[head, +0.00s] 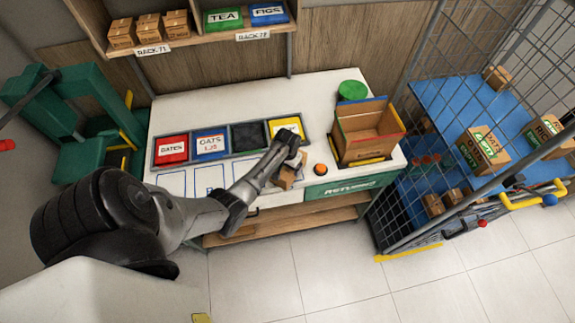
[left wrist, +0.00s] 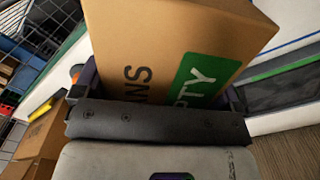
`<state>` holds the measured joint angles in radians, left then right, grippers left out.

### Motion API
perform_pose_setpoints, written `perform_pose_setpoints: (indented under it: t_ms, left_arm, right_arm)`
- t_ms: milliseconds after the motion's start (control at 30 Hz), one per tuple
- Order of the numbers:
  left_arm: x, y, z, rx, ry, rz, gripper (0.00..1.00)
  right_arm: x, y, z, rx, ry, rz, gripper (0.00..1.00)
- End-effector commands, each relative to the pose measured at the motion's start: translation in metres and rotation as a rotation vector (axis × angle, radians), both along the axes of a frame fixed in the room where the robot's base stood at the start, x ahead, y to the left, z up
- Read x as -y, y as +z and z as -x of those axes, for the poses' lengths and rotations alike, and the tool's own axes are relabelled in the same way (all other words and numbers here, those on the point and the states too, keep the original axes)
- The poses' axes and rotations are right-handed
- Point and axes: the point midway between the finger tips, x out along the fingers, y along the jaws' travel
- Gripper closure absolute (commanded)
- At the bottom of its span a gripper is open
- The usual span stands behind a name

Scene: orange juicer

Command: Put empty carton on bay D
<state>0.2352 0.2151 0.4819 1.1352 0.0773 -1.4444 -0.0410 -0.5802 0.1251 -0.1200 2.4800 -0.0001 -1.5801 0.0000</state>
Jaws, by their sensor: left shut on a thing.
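The empty carton (head: 286,178) is a brown box held low over the right front of the white table, mostly hidden by my arm. In the left wrist view the carton (left wrist: 165,45) fills the top, showing a green label ending in "PTY" and dark letters "NS". My left gripper (head: 293,160) is shut on it. Blue-outlined bays (head: 171,183) run along the table's front. Bay D's letter is hidden or unreadable, and I cannot tell whether the carton touches the table. My right gripper is not in view.
A row of bins with red, blue, black and yellow contents (head: 172,149) lies behind the bays. An open cardboard box (head: 365,135) stands right, near an orange button (head: 320,169) and a green round item (head: 352,91). A wire cage (head: 400,200) with blue shelves borders the right.

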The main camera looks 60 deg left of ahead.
Motion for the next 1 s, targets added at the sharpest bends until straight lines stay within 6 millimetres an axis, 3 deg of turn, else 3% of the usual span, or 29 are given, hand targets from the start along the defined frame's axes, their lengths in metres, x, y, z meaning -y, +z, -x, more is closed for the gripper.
perform_pose_setpoints:
  t_ms: [200, 233, 333, 667, 1000]
  left_arm:
    - [0.0, -0.005, 0.0, 0.001, 0.0, 0.0, 0.34]
    - [0.0, -0.004, 0.0, 0.001, 0.0, 0.0, 0.08]
    - [0.0, -0.004, 0.0, 0.001, 0.0, 0.0, 0.0]
    - [0.0, 0.005, 0.0, 0.001, 0.0, 0.0, 0.0]
    - [-0.001, 0.064, 0.0, 0.003, 0.0, -0.004, 0.0]
  right_arm:
    - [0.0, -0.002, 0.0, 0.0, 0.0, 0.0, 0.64]
    - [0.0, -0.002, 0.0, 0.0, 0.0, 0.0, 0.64]
    - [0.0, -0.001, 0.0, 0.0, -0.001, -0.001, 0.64]
    - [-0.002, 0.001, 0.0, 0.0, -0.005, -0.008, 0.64]
    - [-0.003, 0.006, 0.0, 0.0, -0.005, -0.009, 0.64]
